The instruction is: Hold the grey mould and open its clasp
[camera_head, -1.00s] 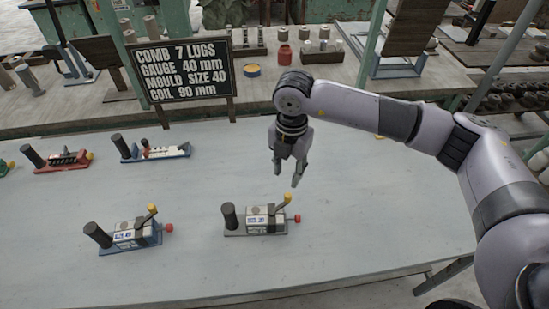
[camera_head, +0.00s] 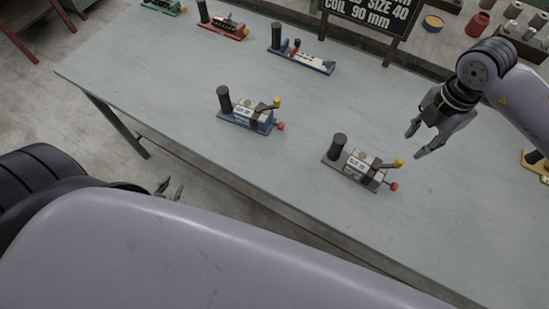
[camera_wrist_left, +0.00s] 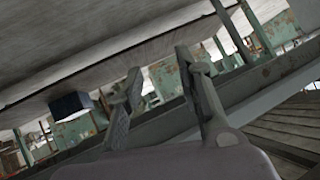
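The grey mould (camera_head: 358,168) stands on the table on a grey base. It has a dark upright post at its left, a yellow-knobbed lever and a red knob at its right. A similar mould on a blue base (camera_head: 247,114) stands to its left. My right gripper (camera_head: 413,144) is open and empty above the table, right of and beyond the grey mould. My left gripper (camera_head: 171,187) is past the table's near edge, mostly hidden by my arm. In the left wrist view its fingers (camera_wrist_left: 158,62) are apart with nothing between them, seemingly below tabletop level.
The table (camera_head: 170,75) has its near edge between my left gripper and the moulds. Several tools, including a blue one (camera_head: 302,63) and a red one (camera_head: 224,28), stand along the back. A black sign (camera_head: 372,14) stands behind. The tabletop around the grey mould is mostly clear.

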